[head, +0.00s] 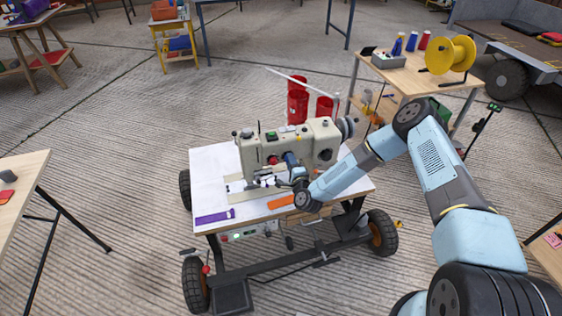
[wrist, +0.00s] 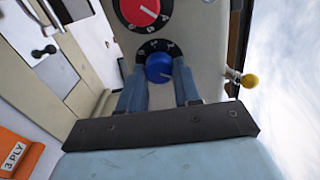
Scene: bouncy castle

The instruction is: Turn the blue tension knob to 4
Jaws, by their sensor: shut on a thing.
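The blue tension knob (wrist: 159,67) sits on a black numbered dial on the sewing machine's cream face. The dial's numbers are too small and tilted to read surely. A pale pointer line shows on the knob's lower right. My gripper (wrist: 159,80) has one blue finger on each side of the knob and is shut on it. In the head view my gripper (head: 291,160) reaches the front of the sewing machine (head: 310,140), and the knob is hidden there. A larger red knob (wrist: 140,10) with a white pointer sits just above the blue one in the wrist view.
The machine stands on a wheeled table (head: 208,170). An orange piece marked 3 PLY (wrist: 18,155) lies at the lower left of the wrist view. A yellow-tipped lever (wrist: 250,81) sticks out to the right. A purple strip (head: 215,216) lies at the table's front left.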

